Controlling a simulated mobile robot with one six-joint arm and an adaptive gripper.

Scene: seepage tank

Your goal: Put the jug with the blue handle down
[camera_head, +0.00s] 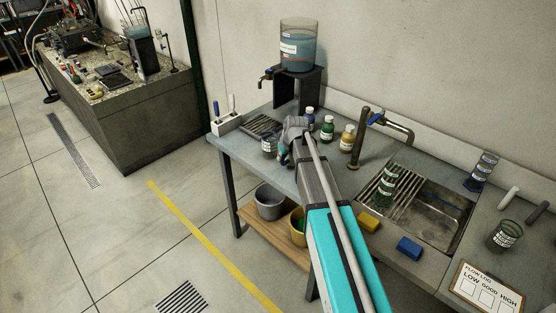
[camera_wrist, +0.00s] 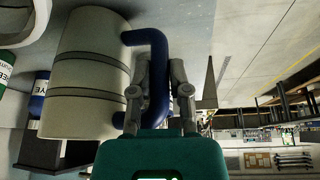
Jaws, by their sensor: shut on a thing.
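The jug with the blue handle fills the left of the wrist view as a pale cylinder (camera_wrist: 85,75) with dark bands. My gripper (camera_wrist: 158,85) is shut on its blue handle (camera_wrist: 158,50), one finger on each side. I cannot tell whether the jug's base touches the bench.
A slotted grate (camera_head: 262,125) lies behind the jug, below the tap (camera_head: 265,79) of a raised tank (camera_head: 298,48). Dye bottles (camera_head: 327,129) stand right of my gripper. A white holder (camera_head: 226,122) is at the left end. A sink (camera_head: 437,210) is at right.

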